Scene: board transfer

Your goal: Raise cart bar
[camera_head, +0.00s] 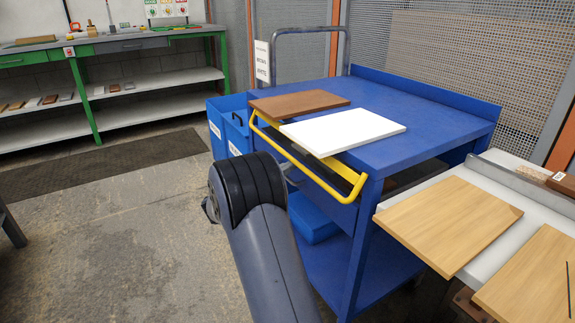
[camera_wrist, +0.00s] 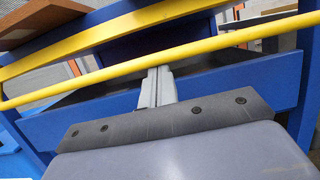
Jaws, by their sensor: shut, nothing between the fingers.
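The blue cart (camera_head: 410,130) stands in the middle of the head view. Its yellow bar (camera_head: 296,163) runs along the near side of the top, hanging slightly below and outside the edge. In the wrist view the yellow bar (camera_wrist: 225,42) crosses the whole picture at a slant. My gripper (camera_wrist: 158,82) is shut and empty, its fingertips at the bar near the middle of its length. I cannot tell whether they touch it. In the head view my arm hides most of the gripper. A brown board (camera_head: 298,102) and a white board (camera_head: 342,131) lie on the cart top.
Light wooden boards (camera_head: 450,222) lie on a white surface to the right, close to the cart. Blue bins (camera_head: 232,120) stand at the cart's left. A green-framed workbench (camera_head: 130,44) is at the back left. The floor (camera_head: 110,235) at left is mostly clear.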

